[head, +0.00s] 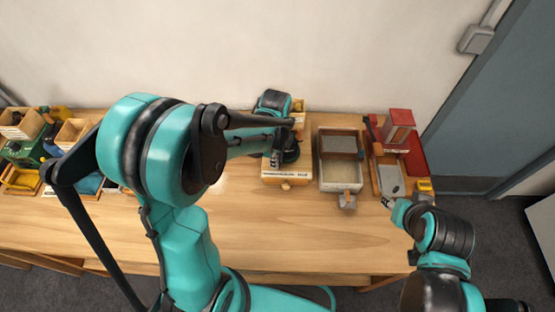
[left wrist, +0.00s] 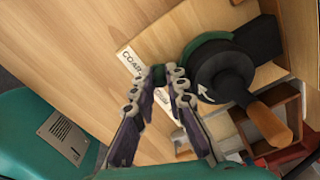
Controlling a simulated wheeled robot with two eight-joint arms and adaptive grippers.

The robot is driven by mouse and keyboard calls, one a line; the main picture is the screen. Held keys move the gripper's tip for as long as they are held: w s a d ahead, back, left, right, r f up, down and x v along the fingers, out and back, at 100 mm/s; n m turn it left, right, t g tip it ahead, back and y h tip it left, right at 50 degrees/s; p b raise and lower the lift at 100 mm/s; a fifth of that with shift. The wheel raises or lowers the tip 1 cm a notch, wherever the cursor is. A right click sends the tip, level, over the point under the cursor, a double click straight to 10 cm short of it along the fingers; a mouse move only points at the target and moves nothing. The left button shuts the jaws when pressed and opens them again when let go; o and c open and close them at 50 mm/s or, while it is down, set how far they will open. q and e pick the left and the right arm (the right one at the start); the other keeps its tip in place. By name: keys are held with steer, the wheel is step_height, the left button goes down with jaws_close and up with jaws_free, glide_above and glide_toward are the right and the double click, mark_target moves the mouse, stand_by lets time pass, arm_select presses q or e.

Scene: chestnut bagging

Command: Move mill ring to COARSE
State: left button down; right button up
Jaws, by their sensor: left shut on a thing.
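The mill (head: 290,149) stands on a wooden base (head: 287,178) at the middle of the table; my left arm partly hides it. In the left wrist view the mill is a black body (left wrist: 222,75) with a white arrow, a wooden-handled crank and a green mill ring (left wrist: 207,45) around it. My left gripper (left wrist: 160,76) is shut on the ring's small tab at the ring's edge. A white label reading COAR… (left wrist: 130,62) lies beside the fingertips; the fingers partly hide a second label (left wrist: 166,108). My right gripper (head: 388,203) is at the table's right; its fingers are too small to judge.
A grey-lined tray (head: 341,185) stands right of the mill. A red stand (head: 398,128) and another tray (head: 388,178) are further right. Wooden boxes (head: 22,124) and a yellow-framed bin (head: 20,180) crowd the left. The front middle of the table is clear.

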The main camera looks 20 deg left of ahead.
arm_select(q)
steer(key=c, duration=1.8)
jaws_free()
steer(key=shift+a, duration=0.1)
steer(key=shift+r, duration=0.1)
step_height(320, 180, up, 12)
